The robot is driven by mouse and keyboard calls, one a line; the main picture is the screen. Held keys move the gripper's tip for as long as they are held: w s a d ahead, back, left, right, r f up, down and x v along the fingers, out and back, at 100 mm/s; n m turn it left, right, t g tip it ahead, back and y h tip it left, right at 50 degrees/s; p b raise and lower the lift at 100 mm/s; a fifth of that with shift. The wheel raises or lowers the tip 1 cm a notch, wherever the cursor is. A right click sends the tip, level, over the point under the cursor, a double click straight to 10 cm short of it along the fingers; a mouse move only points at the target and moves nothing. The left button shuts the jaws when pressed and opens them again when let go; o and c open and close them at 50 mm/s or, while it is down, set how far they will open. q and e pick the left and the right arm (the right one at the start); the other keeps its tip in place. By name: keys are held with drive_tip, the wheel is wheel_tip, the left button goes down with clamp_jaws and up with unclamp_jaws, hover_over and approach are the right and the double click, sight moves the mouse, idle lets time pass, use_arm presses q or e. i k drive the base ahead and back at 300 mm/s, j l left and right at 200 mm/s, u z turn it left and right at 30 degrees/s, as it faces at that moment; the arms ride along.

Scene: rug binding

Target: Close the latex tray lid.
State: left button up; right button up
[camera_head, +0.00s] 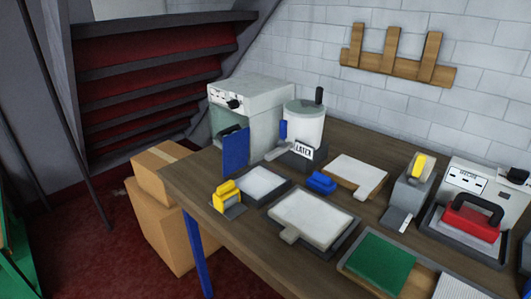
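A dark holder with a "LATEX" label (303,151) stands in front of a white pot (304,122) with a black upright knob, at the back of the bench. A small dark tray (283,196) with a white, flat surface inside lies in front of it. A larger dark tray (333,248) holds a white slab with a pale tab at its front edge. I cannot tell for sure which piece is the latex tray lid, or whether it is open. Neither of my grippers is in view.
Cardboard boxes (165,225) stand left.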

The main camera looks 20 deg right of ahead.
sight(236, 145)
drive_tip(key=i+j+z, duration=0.1)
drive_tip(key=z, duration=0.35)
drive_tip(key=j+z, duration=0.1)
drive_tip(key=z, duration=0.3)
drive_tip(key=i+j+z, duration=0.1)
drive_tip(key=z, duration=0.35)
drive_tip(key=j+z, duration=0.7)
drive_tip(key=j, duration=0.15)
drive_tip(key=k+j+z, duration=0.1)
drive_tip(key=j+z, duration=0.3)
drive_tip(key=j, duration=0.55)
drive_tip(key=k+j, duration=0.1)
drive_tip(key=j, duration=0.35)
drive_tip(key=j+z, duration=0.1)
drive_tip(key=j, duration=0.4)
drive_tip(key=k, duration=0.05)
